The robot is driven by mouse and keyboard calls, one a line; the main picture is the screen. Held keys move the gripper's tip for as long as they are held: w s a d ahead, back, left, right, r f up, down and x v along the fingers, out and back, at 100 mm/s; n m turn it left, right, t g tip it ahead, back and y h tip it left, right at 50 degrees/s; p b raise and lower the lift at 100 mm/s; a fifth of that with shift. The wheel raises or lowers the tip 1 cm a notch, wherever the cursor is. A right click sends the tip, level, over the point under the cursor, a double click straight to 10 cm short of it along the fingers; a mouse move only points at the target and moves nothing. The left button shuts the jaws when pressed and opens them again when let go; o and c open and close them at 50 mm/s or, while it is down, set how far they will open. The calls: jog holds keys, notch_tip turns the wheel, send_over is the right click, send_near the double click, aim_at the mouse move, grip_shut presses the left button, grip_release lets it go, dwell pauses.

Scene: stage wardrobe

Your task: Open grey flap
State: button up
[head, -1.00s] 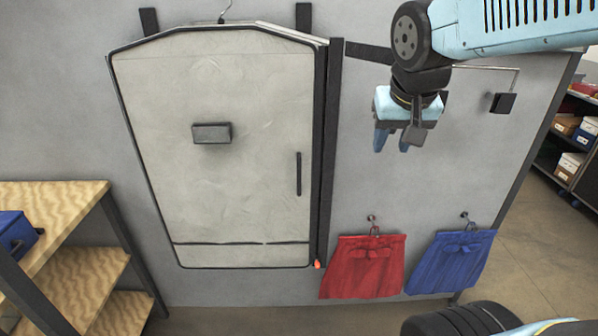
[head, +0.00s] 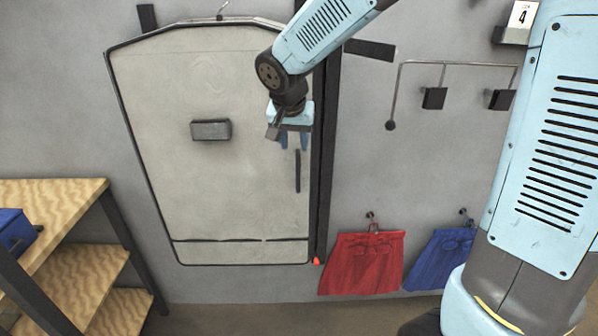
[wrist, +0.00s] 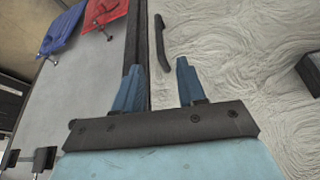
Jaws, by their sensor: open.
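The grey flap (head: 225,190) is a large pale-grey panel with dark edging on the wall. It looks shut. It has a dark vertical handle (head: 298,171) near its right edge and a dark block (head: 210,130) at its middle. My gripper (head: 294,148) is in front of the flap's upper right part, just above the handle, with blue fingers pointing down. In the wrist view the fingers (wrist: 156,85) stand apart with nothing between them, and the handle (wrist: 160,36) lies beyond them, apart from them. My arm hides part of the flap's top right corner.
A dark post (head: 322,200) runs along the flap's right side, with a small orange piece (head: 316,261) at its foot. Red (head: 362,264) and blue (head: 437,258) garments hang to the right. A wooden shelf (head: 60,192) stands at the left.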

aim_at(298, 167)
jog(key=x, duration=1.3)
grip_shut()
